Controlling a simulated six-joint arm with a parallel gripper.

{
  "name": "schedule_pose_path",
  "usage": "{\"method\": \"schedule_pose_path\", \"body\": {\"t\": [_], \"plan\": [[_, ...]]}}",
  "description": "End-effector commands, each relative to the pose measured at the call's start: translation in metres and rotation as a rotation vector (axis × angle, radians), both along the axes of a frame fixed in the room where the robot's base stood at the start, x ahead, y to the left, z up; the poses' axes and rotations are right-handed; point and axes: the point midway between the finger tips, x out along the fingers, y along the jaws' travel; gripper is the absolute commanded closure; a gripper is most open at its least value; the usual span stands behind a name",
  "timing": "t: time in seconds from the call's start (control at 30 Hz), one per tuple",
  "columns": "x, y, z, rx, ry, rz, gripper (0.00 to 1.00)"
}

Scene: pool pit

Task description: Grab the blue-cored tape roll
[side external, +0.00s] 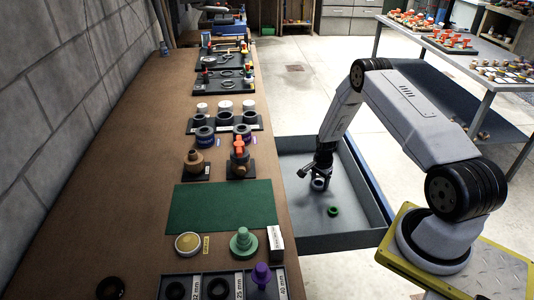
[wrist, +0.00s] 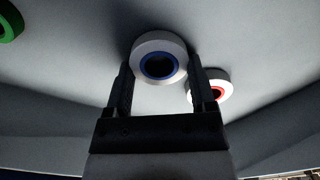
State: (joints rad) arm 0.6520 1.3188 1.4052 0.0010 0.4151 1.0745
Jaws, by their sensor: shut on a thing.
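The blue-cored tape roll (wrist: 177,41) is a white ring with a blue inner core, seen in the wrist view. My gripper (wrist: 160,72) is shut on it, one finger on each side of the roll. In the side view the roll (side external: 319,184) shows small and white with a blue core under my gripper (side external: 321,178), inside the grey tray (side external: 357,215). The gripper hides part of it there. Whether the roll touches the tray floor cannot be told.
A red-cored white roll (wrist: 218,88) lies close beside the right finger. A green roll (side external: 333,211) lies on the tray floor nearby; it also shows in the wrist view (wrist: 8,22). Tray walls surround them. A brown bench (side external: 150,165) with fittings stands left of the tray.

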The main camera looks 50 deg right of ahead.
Motion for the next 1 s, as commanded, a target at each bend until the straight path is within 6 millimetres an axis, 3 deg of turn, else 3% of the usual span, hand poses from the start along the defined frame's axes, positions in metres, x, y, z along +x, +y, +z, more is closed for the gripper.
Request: {"method": "schedule_pose_path", "body": {"t": [0.47,0.7,1.0], "plan": [[0.001,-0.001,0.009,-0.001,-0.001,0.0,0.83],[0.0,0.0,0.032,-0.001,0.0,0.0,0.83],[-0.023,0.013,0.063,0.0,0.001,-0.001,0.83]]}}
